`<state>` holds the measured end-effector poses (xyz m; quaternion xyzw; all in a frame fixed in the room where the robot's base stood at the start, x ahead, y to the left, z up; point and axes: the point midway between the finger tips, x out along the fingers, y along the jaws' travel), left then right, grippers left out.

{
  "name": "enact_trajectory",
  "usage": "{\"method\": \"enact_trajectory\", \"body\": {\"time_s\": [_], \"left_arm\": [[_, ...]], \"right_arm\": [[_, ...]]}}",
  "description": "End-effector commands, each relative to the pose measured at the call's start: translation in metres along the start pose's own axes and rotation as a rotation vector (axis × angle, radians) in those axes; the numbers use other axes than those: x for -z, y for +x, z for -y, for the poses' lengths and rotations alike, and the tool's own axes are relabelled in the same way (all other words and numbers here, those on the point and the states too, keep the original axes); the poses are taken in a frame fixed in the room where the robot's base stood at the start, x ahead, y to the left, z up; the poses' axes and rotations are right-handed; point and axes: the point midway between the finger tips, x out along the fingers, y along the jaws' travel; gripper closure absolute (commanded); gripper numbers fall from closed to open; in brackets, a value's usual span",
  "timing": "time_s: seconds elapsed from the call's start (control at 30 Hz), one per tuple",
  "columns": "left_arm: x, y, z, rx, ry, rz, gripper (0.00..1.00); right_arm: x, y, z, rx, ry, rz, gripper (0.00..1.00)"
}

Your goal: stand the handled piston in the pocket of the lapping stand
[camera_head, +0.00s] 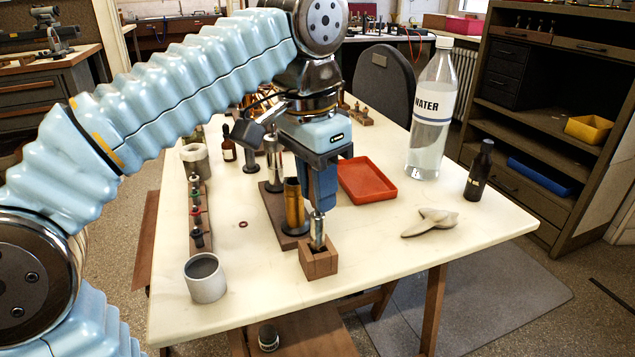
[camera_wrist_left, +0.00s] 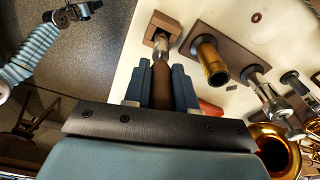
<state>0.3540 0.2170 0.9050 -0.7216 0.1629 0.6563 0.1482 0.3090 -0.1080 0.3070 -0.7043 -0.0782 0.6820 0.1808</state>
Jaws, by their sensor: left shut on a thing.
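My left gripper (camera_head: 321,203) points down over the near middle of the table. In the left wrist view its blue fingers (camera_wrist_left: 161,78) are shut on the brown handle (camera_wrist_left: 160,88) of the piston. The piston's silver body (camera_head: 317,229) shows below the fingers, roughly upright, and also in the wrist view (camera_wrist_left: 160,44). Its lower end is at the pocket of the small wooden lapping stand (camera_head: 318,263), also in the wrist view (camera_wrist_left: 164,22). It seems to reach into the pocket; how deep is hidden.
A brass tube (camera_head: 293,207) stands on a wooden base just behind the stand. A grey cup (camera_head: 205,280) is at the near left, and a red tray (camera_head: 367,182) lies behind. A grey cloth (camera_head: 430,222), dark bottle (camera_head: 479,172) and water bottle (camera_head: 431,120) are to the right.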

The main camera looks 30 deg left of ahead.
Motion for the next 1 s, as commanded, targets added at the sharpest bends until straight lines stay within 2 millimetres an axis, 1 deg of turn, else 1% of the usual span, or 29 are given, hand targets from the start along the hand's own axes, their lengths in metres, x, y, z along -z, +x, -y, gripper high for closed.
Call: {"method": "enact_trajectory", "body": {"time_s": [0.57, 0.6, 0.77, 0.8, 1.0], "left_arm": [[-0.002, 0.018, 0.000, 0.000, 0.000, 0.000, 1.00], [-0.002, 0.017, 0.000, 0.000, 0.000, 0.000, 0.71], [-0.002, 0.017, 0.000, 0.000, 0.000, 0.000, 0.47], [-0.002, 0.017, 0.000, 0.000, 0.000, 0.000, 0.45], [-0.002, 0.017, 0.000, 0.000, 0.000, 0.001, 0.45]], "right_arm": [[0.000, 0.013, -0.005, 0.000, 0.000, 0.000, 0.57], [0.000, 0.012, -0.005, 0.000, 0.000, 0.000, 0.57], [0.000, 0.011, -0.004, 0.000, 0.000, 0.000, 0.57], [0.000, 0.011, -0.004, 0.000, 0.000, 0.000, 0.57], [0.000, 0.011, -0.004, 0.000, 0.000, 0.000, 0.57]]}}
